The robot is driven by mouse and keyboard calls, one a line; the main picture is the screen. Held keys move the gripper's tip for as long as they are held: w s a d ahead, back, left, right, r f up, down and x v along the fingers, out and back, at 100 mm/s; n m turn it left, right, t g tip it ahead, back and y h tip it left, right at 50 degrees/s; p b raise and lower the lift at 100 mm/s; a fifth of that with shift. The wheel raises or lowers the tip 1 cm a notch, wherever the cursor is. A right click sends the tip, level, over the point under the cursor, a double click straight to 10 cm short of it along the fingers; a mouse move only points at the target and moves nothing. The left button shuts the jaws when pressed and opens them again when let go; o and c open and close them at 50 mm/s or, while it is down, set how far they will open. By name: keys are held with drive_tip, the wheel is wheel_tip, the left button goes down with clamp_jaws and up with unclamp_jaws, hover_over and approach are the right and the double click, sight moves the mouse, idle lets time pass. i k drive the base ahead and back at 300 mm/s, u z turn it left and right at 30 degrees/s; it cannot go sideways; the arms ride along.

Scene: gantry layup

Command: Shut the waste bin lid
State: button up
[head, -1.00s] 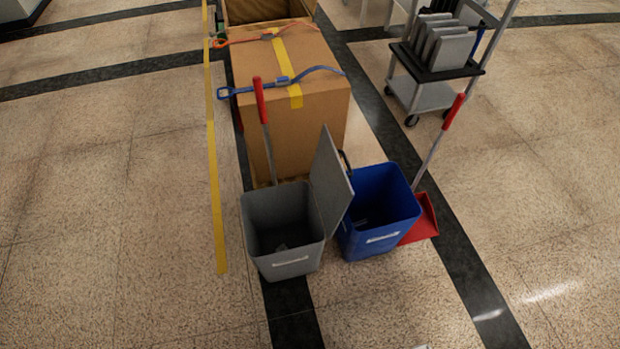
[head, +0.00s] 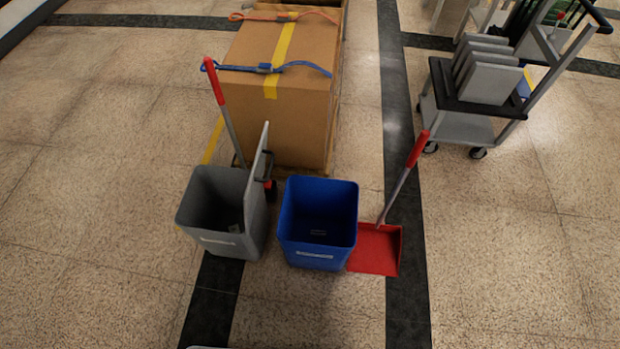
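The grey waste bin (head: 222,240) stands on the floor left of centre, with a small label on its front. Its grey lid (head: 257,165) stands up open along the bin's right side, seen nearly edge-on. A blue bin (head: 318,250) without a lid stands just to the right. My gripper is not in view.
A red dustpan (head: 376,250) with a long handle lies right of the blue bin. A red-handled tool (head: 222,108) stands behind the grey bin. A large strapped carton (head: 290,120) is behind. A cart (head: 470,125) stands at right. Floor in front is clear.

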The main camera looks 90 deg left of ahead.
sight(251, 196)
drive_tip(key=i, duration=1.95)
drive_tip(key=u, duration=4.15)
drive_tip(key=k, duration=0.45)
drive_tip(key=u, duration=0.6)
drive_tip(key=i, duration=0.95)
drive_tip(key=z, duration=0.7)
